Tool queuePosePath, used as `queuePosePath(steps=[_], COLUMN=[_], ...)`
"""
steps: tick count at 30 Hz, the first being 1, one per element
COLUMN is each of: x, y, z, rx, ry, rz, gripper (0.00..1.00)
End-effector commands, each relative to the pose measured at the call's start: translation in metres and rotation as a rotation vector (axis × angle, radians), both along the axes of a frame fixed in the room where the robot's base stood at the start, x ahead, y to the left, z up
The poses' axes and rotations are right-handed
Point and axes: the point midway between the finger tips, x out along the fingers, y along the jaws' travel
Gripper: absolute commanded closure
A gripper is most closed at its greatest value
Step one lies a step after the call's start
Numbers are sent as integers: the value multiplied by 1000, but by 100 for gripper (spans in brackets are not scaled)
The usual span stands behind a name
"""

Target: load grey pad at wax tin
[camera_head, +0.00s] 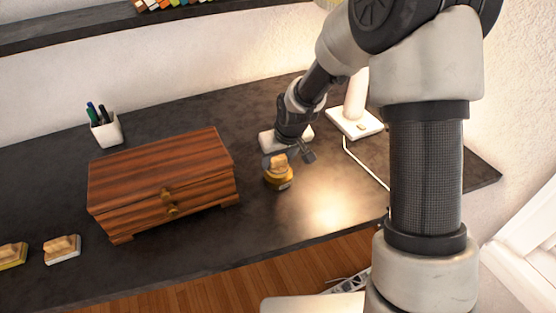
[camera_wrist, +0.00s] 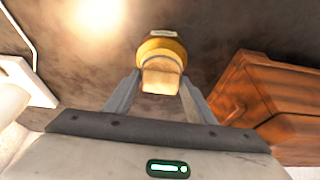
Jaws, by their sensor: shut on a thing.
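A round yellow tin (camera_head: 279,180) with a pale label stands on the dark desk, right of the wooden chest. It also shows in the wrist view (camera_wrist: 150,46). My gripper (camera_wrist: 160,80) is shut on a light wooden block handle (camera_wrist: 161,83), right at the tin's top. The handle also shows in the head view (camera_head: 277,161). The pad face under it is hidden, so I cannot tell its colour or whether it touches the wax. A pale pad with a wooden handle (camera_head: 62,249) and a yellow-edged pad (camera_head: 11,255) lie at the far left.
A striped wooden chest (camera_head: 160,175) with brass knobs stands close left of the tin. A white pen cup (camera_head: 105,130) is behind it. A white lamp base (camera_head: 355,123) and its cable are on the right. The desk's front strip is clear.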

Motion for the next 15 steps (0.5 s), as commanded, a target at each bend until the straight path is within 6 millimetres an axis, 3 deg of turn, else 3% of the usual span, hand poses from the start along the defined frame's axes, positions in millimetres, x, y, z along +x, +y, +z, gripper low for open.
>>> queuePosePath(steps=[15], x=[1], y=[0], z=[46], rx=[0], ry=[-3], rz=[0], gripper=[68])
